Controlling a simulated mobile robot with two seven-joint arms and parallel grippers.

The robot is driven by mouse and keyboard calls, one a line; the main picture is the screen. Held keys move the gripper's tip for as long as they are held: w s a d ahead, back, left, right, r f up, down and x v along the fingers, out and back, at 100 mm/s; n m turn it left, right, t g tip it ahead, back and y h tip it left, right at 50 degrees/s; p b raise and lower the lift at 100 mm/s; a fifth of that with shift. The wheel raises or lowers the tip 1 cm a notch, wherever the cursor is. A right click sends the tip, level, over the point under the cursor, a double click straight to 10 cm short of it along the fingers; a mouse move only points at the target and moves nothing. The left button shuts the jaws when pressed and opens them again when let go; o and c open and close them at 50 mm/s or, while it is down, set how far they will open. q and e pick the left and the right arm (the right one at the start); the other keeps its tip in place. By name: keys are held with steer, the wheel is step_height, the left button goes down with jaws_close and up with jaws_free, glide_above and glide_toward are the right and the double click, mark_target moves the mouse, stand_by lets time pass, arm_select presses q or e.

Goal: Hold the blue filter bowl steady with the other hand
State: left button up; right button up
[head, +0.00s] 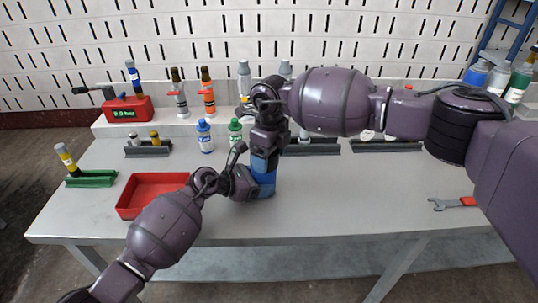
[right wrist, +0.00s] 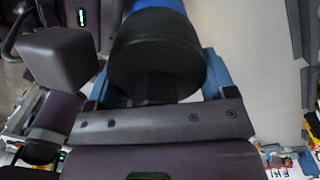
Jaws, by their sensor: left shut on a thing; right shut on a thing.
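The blue filter bowl (head: 265,190) stands upright on the grey table, right of the red tray. My left gripper (head: 249,183) comes in low from the left and is shut on the bowl's side; its contact is partly hidden. My right gripper (head: 264,158) points down from above and is shut on the black top part (right wrist: 157,55) above the bowl. In the right wrist view this black round part sits between the blue fingers, with a bit of the blue bowl (right wrist: 160,5) beyond it.
The red tray (head: 128,204) lies close to my left forearm. A blue-capped bottle (head: 205,136) and a green-capped bottle (head: 235,131) stand behind. A green holder (head: 92,179) is at left; a wrench (head: 447,204) lies at right. The front middle of the table is clear.

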steer(key=n, duration=0.5)
steer(key=shift+w, duration=0.25)
steer(key=shift+n, duration=0.4)
steer(key=n, duration=0.3)
steer(key=shift+w+r+n, duration=0.1)
steer(key=shift+w+n, duration=0.1)
steer(key=shift+n, duration=0.1)
steer(key=shift+w+n, duration=0.15)
steer(key=shift+n, duration=1.05)
steer(key=shift+a+n, duration=0.1)
steer(key=shift+n, duration=0.5)
steer(key=n, duration=0.4)
steer(key=shift+w+a+n, duration=0.2)
steer(key=shift+w+n, duration=0.05)
steer(key=shift+n, duration=0.15)
